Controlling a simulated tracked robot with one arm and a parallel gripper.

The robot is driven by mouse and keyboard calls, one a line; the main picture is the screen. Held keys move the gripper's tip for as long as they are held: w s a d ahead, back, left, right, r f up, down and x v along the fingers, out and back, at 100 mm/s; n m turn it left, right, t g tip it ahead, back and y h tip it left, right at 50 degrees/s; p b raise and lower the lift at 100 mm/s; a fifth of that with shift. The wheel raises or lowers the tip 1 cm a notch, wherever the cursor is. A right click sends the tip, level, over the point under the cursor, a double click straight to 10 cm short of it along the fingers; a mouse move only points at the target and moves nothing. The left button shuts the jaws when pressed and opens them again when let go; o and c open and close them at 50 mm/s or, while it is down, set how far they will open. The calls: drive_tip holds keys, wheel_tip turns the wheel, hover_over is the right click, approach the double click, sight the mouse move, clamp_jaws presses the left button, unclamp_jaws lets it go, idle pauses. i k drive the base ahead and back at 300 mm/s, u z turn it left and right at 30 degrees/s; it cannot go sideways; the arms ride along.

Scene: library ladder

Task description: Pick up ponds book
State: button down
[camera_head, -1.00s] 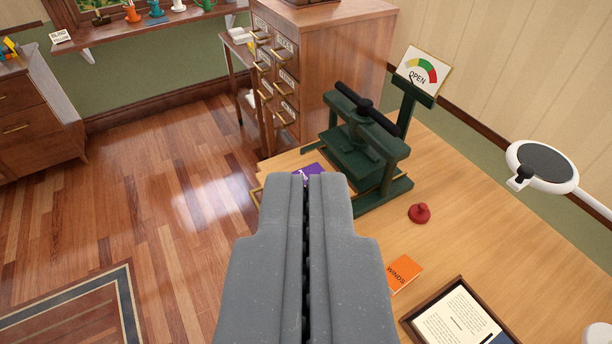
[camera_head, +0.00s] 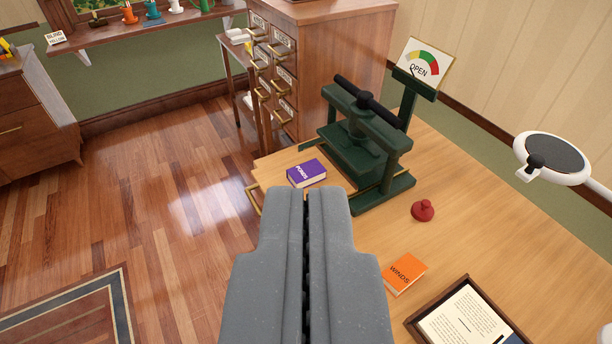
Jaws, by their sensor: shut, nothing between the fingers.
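The purple ponds book (camera_head: 307,173) lies flat on the wooden desk, near its left edge and just left of the green press. Its cover lettering faces up and its page edge shows. My gripper (camera_head: 307,190) is shut and empty, with its two grey fingers side by side. In the picture its tips lie just below the book, and they look above the desk and apart from it. The exact gap in height cannot be told.
A green press (camera_head: 365,150) with an OPEN dial sign (camera_head: 424,62) stands right of the book. A red knob-like object (camera_head: 423,210), an orange winds book (camera_head: 404,273) and a framed sheet (camera_head: 470,318) lie on the desk. A drawer cabinet (camera_head: 335,60) stands behind.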

sight(307, 174)
drive_tip(key=u, duration=0.55)
drive_tip(key=i, duration=1)
drive_tip(key=u, duration=0.3)
